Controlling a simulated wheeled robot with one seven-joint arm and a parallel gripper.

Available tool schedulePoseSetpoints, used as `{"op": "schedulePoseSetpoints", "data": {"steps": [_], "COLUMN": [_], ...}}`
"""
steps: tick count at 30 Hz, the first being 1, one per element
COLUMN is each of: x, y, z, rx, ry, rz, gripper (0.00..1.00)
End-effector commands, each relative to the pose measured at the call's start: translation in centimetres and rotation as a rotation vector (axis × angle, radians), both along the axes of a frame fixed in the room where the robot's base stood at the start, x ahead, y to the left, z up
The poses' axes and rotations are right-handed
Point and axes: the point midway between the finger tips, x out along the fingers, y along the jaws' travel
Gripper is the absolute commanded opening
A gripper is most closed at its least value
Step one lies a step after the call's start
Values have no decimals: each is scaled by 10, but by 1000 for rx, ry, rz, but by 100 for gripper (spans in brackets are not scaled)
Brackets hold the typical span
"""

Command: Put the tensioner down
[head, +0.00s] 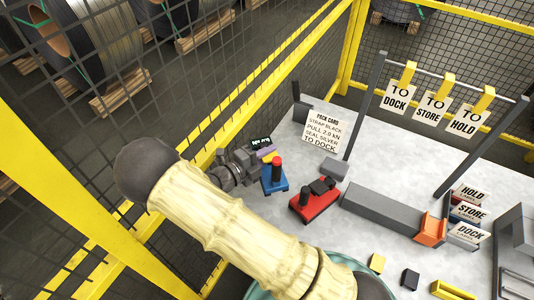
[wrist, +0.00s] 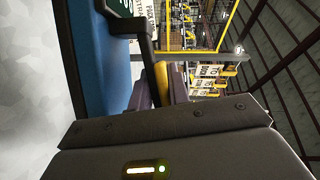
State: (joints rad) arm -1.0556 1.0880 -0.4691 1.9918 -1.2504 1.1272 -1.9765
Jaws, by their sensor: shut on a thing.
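The blue tool (head: 274,181), which I take to be the tensioner, has a dark upright part with a red top. It is upright at the left side of the grey bench. My gripper (head: 252,166) is beside it on its left and shut on it. In the wrist view the blue body (wrist: 103,75) fills the left part, close to the jaws, with a dark bar beside it. The finger contact is mostly hidden. I cannot tell whether the tool's base touches the bench.
A red tool (head: 316,203) stands just right of the blue one. A pack card (head: 322,132) is behind. A long grey block (head: 380,208) and marked bins (head: 468,212) lie right. Yellow fence posts and mesh (head: 260,80) run close behind my arm. Bare bench (head: 395,165) shows behind the block.

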Motion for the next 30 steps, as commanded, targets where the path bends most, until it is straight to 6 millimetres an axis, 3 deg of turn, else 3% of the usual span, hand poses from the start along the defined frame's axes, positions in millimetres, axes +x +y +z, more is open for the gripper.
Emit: {"op": "schedulePoseSetpoints", "data": {"steps": [8, 30], "x": [0, 0], "y": [-1, -1], "z": [5, -46], "rx": [-5, -4], "ry": [-4, -5], "rz": [-1, -2], "gripper": [0, 0]}}
